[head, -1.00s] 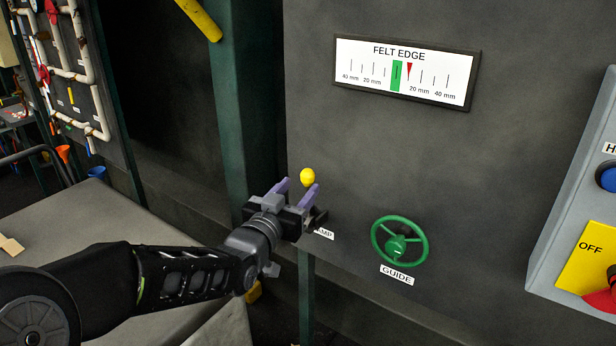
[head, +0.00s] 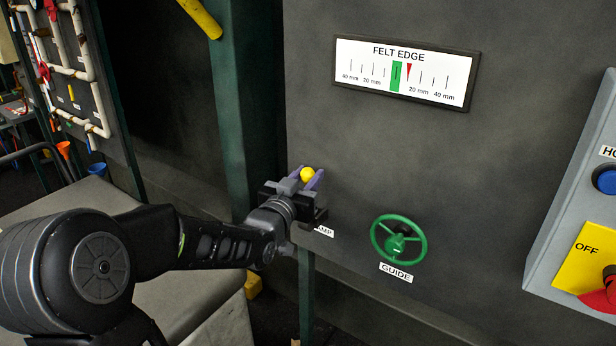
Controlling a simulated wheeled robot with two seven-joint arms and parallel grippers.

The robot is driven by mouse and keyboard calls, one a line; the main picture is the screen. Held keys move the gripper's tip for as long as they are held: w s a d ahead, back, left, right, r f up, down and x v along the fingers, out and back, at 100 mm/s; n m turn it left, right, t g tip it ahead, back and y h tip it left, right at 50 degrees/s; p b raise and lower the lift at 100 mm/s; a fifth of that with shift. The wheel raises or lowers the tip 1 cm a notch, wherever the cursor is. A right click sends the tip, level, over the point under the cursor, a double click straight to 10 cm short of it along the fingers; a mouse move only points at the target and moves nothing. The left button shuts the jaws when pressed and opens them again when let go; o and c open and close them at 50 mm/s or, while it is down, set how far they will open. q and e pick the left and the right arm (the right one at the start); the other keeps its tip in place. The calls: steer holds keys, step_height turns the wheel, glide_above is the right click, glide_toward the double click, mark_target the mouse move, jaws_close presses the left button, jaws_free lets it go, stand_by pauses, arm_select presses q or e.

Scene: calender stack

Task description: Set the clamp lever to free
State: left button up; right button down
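The clamp lever shows as a yellow knob (head: 307,174) on the dark panel, above a label (head: 324,231) that is partly covered by my gripper. The rest of the lever is hidden behind the gripper. My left gripper (head: 308,179) is at the knob, with its purple fingers apart, one on each side of it. I cannot tell whether the fingers touch the knob. My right gripper is not in view.
A green handwheel (head: 398,241) marked GUIDE is on the panel right of the lever. A FELT EDGE gauge (head: 404,73) is above, its red pointer right of the green band. A control box (head: 580,215) juts out at the right. A grey table (head: 190,290) is at lower left.

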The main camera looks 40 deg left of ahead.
arm_select(q)
jaws_close()
stand_by(0.9)
